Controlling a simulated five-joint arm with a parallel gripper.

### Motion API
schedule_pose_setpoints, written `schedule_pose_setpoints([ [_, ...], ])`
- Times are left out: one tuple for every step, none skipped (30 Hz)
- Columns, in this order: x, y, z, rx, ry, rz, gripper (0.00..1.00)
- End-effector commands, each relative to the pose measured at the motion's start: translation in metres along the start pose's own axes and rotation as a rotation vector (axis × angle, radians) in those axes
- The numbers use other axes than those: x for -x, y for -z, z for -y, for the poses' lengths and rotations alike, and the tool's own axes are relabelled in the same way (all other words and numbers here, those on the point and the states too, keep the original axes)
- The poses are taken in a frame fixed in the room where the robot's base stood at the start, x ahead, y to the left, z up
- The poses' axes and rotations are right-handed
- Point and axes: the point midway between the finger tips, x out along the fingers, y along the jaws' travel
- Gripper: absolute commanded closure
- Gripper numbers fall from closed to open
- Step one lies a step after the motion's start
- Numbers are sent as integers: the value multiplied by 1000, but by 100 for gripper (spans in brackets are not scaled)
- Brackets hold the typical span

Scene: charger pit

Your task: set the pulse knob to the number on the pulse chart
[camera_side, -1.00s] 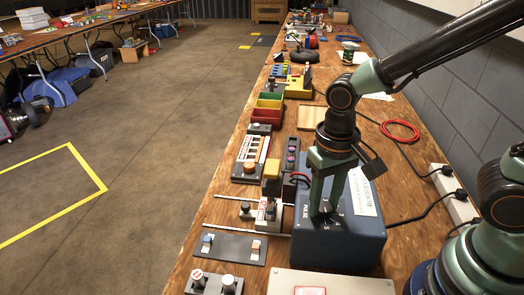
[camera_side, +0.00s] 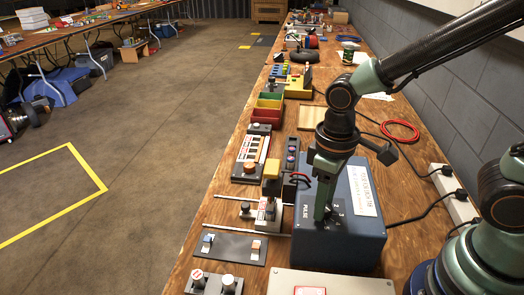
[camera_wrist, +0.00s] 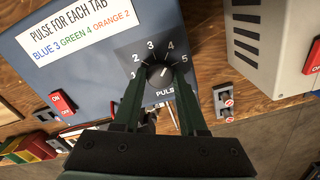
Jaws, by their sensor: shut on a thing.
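The pulse knob (camera_wrist: 159,76) is a dark round knob on the blue-grey box (camera_side: 345,245), inside a dial numbered 1 to 5. My gripper (camera_wrist: 160,82) is shut on the knob, one finger at each side. A pale pointer mark on the knob leans up and right in the wrist view, towards the 4 and 5 side; the exact number is hard to tell. The pulse chart (camera_wrist: 80,32) is a white label on the box reading blue 3, green 4, orange 2. In the side view my gripper (camera_side: 322,215) covers most of the knob.
A dark plate (camera_side: 230,257) with a blue tab (camera_side: 208,239) and an orange tab (camera_side: 256,245) lies left of the box. A yellow-topped device (camera_side: 271,172) on rails stands beside it. A red switch (camera_wrist: 62,103) is on the box. A pale box (camera_side: 330,284) stands in front.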

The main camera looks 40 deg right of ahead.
Motion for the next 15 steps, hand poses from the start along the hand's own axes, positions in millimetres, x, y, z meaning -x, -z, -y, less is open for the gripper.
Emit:
schedule_pose_setpoints([
  [1,0,0,19,0,-1,100],
  [1,0,0,31,0,0,100],
  [1,0,0,45,0,-1,100],
  [1,0,0,54,0,-1,100],
  [1,0,0,62,0,-1,100],
  [1,0,0,71,0,-1,100],
  [1,0,0,77,0,-1,100],
  [1,0,0,81,0,-1,100],
  [1,0,0,86,0,-1,100],
  [1,0,0,90,0,-1,100],
  [1,0,0,92,0,-1,100],
  [1,0,0,94,0,-1,100],
  [2,0,0,95,0,-1,100],
  [2,0,0,95,0,-1,100],
  [2,0,0,95,0,-1,100],
])
